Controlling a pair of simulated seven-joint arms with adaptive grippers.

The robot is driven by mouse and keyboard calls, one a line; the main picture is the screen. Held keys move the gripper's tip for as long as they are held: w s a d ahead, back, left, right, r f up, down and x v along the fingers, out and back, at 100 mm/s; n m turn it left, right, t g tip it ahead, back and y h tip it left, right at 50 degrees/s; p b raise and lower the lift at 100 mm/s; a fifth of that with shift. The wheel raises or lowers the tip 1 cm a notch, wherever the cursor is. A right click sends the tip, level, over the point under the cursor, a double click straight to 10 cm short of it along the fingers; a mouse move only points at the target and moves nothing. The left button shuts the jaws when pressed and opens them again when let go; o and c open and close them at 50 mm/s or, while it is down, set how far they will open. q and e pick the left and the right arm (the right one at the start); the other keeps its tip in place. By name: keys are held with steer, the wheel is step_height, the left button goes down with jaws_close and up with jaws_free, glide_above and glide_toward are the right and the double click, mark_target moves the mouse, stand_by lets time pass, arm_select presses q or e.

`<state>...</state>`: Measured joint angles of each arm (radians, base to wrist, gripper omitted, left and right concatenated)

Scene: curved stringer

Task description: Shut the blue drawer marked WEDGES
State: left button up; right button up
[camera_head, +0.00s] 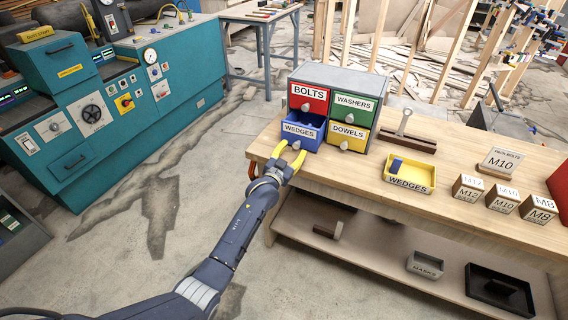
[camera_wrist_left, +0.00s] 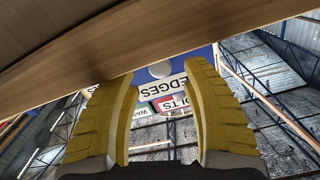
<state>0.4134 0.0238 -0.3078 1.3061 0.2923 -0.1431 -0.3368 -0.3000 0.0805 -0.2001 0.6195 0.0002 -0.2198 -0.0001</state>
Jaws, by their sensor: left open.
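The blue drawer marked WEDGES (camera_head: 302,131) is at the lower left of a small grey cabinet (camera_head: 340,80). It stands partly pulled out, with its open top and inside showing. Its front has a white label and a pale round knob. My left gripper (camera_head: 288,154) is open, with its yellow fingers just in front of and below the drawer's front. I cannot tell whether a finger touches the drawer. My right gripper is not in view.
The red BOLTS drawer (camera_head: 308,98), green WASHERS drawer (camera_head: 352,106) and yellow DOWELS drawer (camera_head: 347,136) look closed. A yellow WEDGES tray (camera_head: 425,171) with a blue piece sits right on the wooden bench (camera_head: 350,175). The bench's front edge is close to my gripper.

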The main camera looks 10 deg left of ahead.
arm_select(q)
steer(key=v, duration=0.8)
steer(key=shift+s, duration=0.2)
steer(key=shift+c, duration=0.2)
